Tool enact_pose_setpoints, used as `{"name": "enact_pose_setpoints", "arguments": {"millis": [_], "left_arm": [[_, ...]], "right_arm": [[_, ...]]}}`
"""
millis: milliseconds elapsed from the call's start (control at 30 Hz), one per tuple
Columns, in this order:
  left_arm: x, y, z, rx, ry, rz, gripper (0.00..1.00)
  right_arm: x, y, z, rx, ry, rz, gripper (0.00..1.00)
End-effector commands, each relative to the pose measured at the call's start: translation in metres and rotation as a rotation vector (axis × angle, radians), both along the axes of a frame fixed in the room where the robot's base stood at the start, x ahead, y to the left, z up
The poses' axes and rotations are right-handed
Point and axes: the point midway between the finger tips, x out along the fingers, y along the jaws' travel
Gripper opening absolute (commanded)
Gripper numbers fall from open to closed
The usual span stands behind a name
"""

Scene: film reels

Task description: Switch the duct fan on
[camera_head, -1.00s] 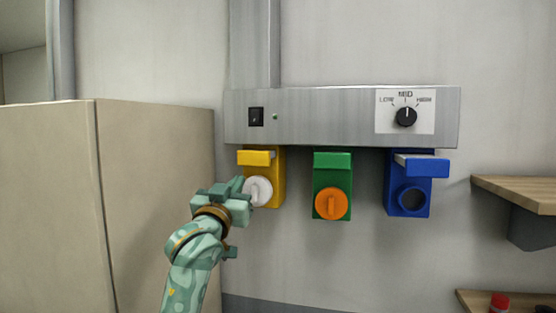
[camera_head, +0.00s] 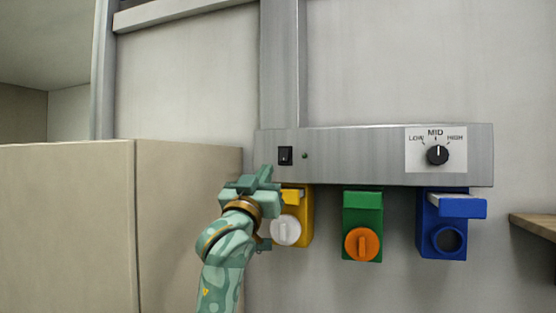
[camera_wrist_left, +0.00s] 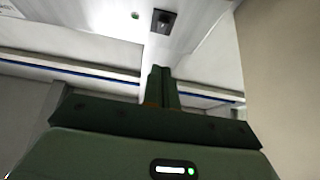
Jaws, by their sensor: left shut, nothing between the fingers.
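The grey metal control panel (camera_head: 350,155) is on the wall. Its black rocker switch (camera_head: 285,156) is near the left end, with a small round lamp (camera_head: 304,156) beside it. The lamp looks dark in the head view and greenish in the left wrist view (camera_wrist_left: 135,15). The switch also shows at the top of the left wrist view (camera_wrist_left: 163,21). My left gripper (camera_head: 266,173) is just below and left of the switch, apart from it as far as I can see. Its fingers (camera_wrist_left: 161,82) are together and empty, pointing toward the switch. My right gripper is not in view.
A speed dial (camera_head: 437,155) points at MID. Yellow (camera_head: 307,220), green (camera_head: 362,203) and blue (camera_head: 450,220) boxes hang beneath the panel. A beige cabinet (camera_head: 70,230) stands close on the left. A wooden shelf (camera_head: 538,222) is at the right.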

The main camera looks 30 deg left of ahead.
Motion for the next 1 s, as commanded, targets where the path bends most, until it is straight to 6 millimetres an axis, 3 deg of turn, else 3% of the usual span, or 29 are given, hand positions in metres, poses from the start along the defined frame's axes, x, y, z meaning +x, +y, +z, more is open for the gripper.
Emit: {"name": "enact_pose_setpoints", "arguments": {"millis": [33, 267, 500, 1000], "left_arm": [[0.009, 0.002, 0.011, 0.0, 0.001, 0.0, 0.0], [0.048, 0.011, 0.036, -0.001, 0.001, -0.001, 0.0], [0.078, 0.018, 0.025, -0.002, 0.002, -0.001, 0.0], [0.085, 0.02, 0.02, 0.001, -0.008, -0.001, 0.0]], "right_arm": [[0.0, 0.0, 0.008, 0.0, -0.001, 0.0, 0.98], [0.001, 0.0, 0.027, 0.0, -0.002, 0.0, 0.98], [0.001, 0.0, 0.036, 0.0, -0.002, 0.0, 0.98], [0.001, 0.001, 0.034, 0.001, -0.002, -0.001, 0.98]]}}
